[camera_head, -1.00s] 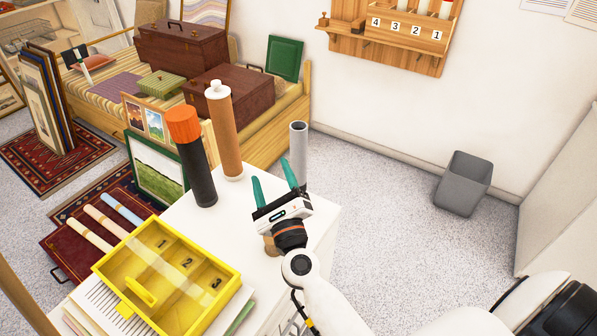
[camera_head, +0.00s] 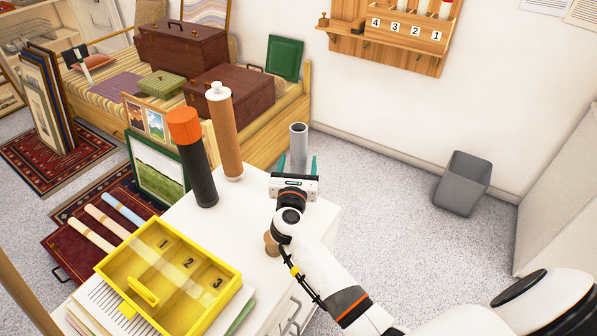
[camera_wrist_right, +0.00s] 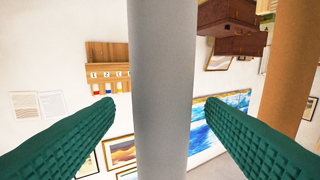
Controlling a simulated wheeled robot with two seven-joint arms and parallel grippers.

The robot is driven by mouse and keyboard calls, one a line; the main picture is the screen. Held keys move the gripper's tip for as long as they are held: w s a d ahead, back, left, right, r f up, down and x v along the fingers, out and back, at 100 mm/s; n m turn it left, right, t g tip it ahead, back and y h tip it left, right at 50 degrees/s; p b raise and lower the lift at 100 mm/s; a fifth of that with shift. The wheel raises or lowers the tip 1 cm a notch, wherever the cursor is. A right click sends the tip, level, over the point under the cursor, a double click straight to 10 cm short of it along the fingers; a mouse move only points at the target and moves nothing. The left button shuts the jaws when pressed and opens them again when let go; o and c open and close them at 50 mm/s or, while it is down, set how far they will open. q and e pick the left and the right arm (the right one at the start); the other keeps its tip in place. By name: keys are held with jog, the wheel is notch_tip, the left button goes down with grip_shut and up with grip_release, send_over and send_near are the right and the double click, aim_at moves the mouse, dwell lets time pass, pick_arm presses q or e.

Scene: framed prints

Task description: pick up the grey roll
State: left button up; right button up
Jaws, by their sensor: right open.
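The grey roll (camera_head: 298,145) stands upright on the white cabinet top (camera_head: 237,219), near its far edge. Its lower part is hidden behind my right gripper (camera_head: 298,163) in the head view. The right gripper is open, with one green finger on each side of the roll. In the right wrist view the grey roll (camera_wrist_right: 163,90) runs vertically between the two green fingers (camera_wrist_right: 160,125), with a gap visible on both sides. My left gripper is not in view.
A brown roll with a white cap (camera_head: 226,135) and a black roll with an orange cap (camera_head: 193,160) stand left of the gripper. A yellow numbered box (camera_head: 130,284) lies at the front left. A small wooden knob-like object (camera_head: 271,243) is beside my right arm.

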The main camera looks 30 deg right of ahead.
jog(key=x, duration=0.4)
jog(key=shift+w+d+f, duration=0.1)
jog(key=shift+w+f, duration=0.15)
jog(key=shift+w, duration=0.05)
jog(key=shift+c, duration=0.3)
